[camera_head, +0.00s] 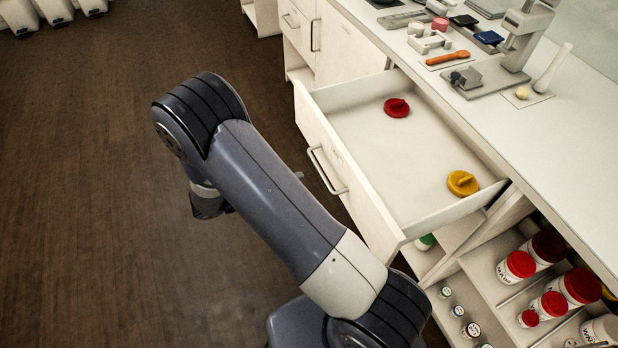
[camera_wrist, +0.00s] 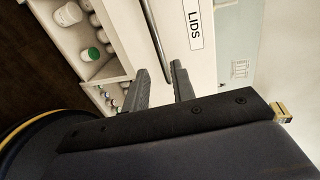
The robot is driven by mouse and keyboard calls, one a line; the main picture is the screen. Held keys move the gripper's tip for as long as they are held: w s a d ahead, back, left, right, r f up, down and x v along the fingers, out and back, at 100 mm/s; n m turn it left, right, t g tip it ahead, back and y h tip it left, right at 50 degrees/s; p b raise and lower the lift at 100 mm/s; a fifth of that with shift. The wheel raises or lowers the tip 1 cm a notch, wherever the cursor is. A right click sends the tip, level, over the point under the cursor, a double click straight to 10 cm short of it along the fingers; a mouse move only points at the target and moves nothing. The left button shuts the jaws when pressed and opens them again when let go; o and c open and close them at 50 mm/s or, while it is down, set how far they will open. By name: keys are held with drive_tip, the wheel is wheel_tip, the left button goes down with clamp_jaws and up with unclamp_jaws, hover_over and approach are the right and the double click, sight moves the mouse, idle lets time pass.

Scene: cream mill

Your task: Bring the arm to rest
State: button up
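My arm (camera_head: 270,190) is bent over the floor in front of the open drawer (camera_head: 345,165). In the head view my gripper is mostly hidden behind my forearm. In the wrist view my gripper (camera_wrist: 159,72) has its two dark fingers apart with nothing held between them. The drawer handle (camera_wrist: 156,40) runs down toward the gap between the fingertips; I cannot tell how far off it is. The handle (camera_head: 322,172) also shows in the head view. The drawer front carries a LIDS label (camera_wrist: 194,25). A red lid (camera_head: 397,107) and a yellow lid (camera_head: 462,182) lie in the drawer.
The counter (camera_head: 560,110) right of the drawer holds an orange spoon (camera_head: 447,58), a grey stand (camera_head: 520,40) and small items. The brown floor (camera_head: 90,200) at left is clear.

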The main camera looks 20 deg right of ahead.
sight(323, 174)
drive_tip(key=shift+v, duration=1)
drive_tip(key=shift+d, duration=0.1)
drive_tip(key=x, duration=1)
drive_tip(key=shift+d+f+p, duration=0.1)
drive_tip(key=shift+d+p, duration=0.25)
drive_tip(key=shift+d, duration=0.05)
drive_tip(key=shift+w, duration=0.1)
drive_tip(key=shift+d, duration=0.45)
drive_tip(key=shift+a, duration=0.1)
